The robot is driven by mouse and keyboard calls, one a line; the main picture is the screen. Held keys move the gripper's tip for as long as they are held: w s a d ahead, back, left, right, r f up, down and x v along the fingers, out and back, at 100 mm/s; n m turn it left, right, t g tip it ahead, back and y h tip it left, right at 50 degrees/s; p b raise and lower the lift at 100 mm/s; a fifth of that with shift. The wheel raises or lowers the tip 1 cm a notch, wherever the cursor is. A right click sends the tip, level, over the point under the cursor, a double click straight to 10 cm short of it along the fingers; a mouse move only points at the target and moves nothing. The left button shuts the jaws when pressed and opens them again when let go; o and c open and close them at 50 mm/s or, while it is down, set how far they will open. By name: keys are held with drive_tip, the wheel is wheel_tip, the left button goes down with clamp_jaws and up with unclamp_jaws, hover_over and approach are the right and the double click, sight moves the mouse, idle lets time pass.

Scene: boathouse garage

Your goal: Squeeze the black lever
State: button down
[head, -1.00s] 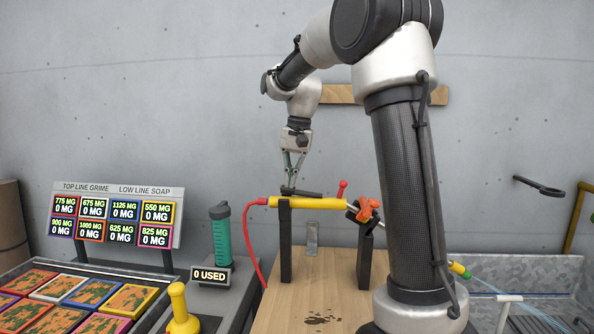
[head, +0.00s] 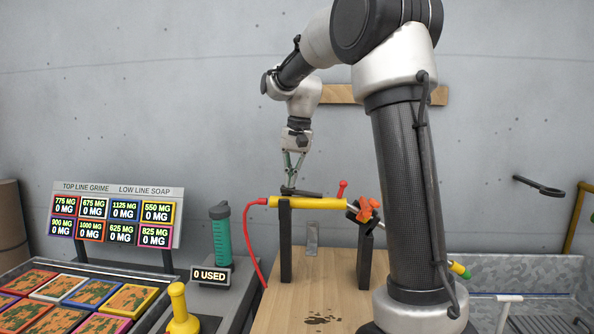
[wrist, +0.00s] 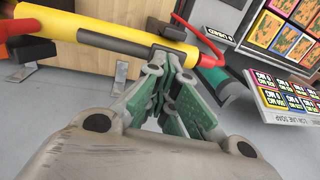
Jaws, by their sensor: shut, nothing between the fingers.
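The black lever (head: 306,193) lies along the top of a yellow tube (head: 322,202) held level on two black posts. In the wrist view the lever (wrist: 112,43) runs as a dark strip along the yellow tube (wrist: 100,18). My gripper (head: 290,187) points down at the lever's left end, with its fingers shut and empty. In the wrist view my gripper (wrist: 163,75) is just beside the tube and lever. I cannot tell whether the fingertips touch the lever.
A red hose (head: 250,240) drops from the tube's left end. A red knob (head: 342,187) and an orange piece (head: 367,209) are on the right. A yellow-green nozzle (head: 459,270) shows past my arm. A green bottle (head: 221,238) and coloured tiles (head: 94,292) stand left.

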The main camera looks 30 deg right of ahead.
idle(0.3)
drive_tip(key=shift+r, duration=1)
wheel_tip(320, 180, up, 11)
drive_tip(key=s+d, duration=0.1)
drive_tip(key=shift+d+r, duration=0.2)
drive_tip(key=shift+s, duration=0.1)
idle(0.3)
